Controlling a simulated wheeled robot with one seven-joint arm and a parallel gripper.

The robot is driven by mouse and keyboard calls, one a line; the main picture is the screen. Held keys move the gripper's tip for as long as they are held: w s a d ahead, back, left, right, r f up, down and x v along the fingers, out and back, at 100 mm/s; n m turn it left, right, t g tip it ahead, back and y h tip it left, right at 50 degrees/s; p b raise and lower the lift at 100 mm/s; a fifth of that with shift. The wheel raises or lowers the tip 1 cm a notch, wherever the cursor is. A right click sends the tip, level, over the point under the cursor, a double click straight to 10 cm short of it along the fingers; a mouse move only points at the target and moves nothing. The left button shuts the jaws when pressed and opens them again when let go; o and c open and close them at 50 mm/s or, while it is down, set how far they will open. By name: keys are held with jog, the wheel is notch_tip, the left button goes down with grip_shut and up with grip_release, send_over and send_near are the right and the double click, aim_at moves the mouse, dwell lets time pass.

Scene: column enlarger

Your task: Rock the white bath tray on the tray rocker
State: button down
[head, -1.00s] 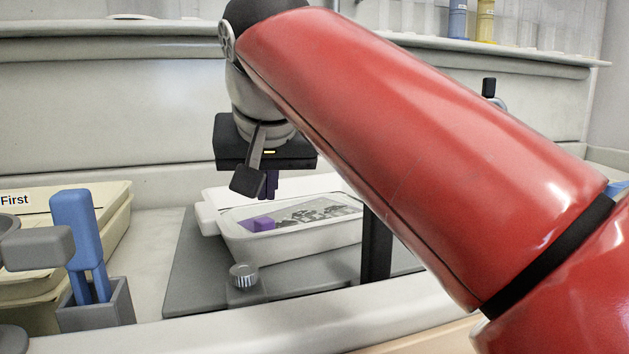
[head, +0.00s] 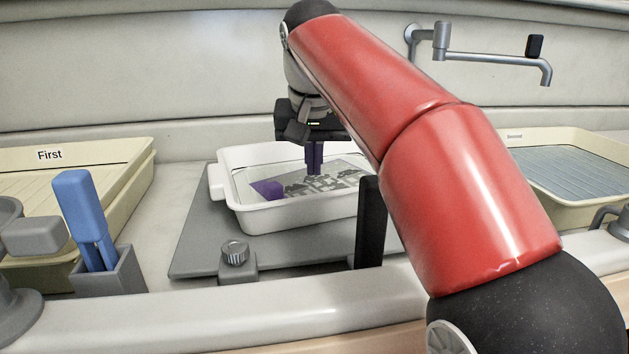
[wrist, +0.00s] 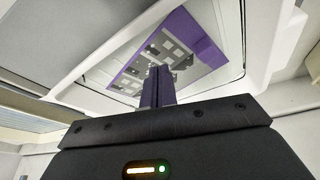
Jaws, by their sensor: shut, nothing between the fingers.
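The white bath tray (head: 293,216) sits on the grey tray rocker (head: 200,238) in the head view. A print with a grey picture (head: 330,178) and a purple patch (head: 267,188) lies inside it. My gripper (head: 315,172) has purple fingers that are shut and empty, pointing down over the tray's interior. I cannot tell whether the fingertips touch the print. In the wrist view, the fingers (wrist: 158,85) are close together against the print (wrist: 175,50), with the tray's white rim (wrist: 262,40) at right. My arm hides the tray's right end.
A cream tray labelled First (head: 60,185) stands at left, beside blue tongs (head: 85,215) in a grey holder (head: 110,275). A ribbed cream tray (head: 580,170) and a wall tap (head: 490,55) are at right. A knob (head: 235,252) and a black post (head: 370,225) stand in front.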

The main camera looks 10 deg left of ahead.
aim_at(314, 208)
jog(key=shift+x, duration=1.15)
jog(key=s, duration=0.3)
jog(key=shift+d+r+b, duration=0.15)
jog(key=shift+r+b, duration=0.1)
jog(key=shift+b, duration=0.15)
jog(key=shift+s+d, duration=0.1)
jog(key=shift+s, duration=0.45)
jog(key=shift+s, duration=0.1)
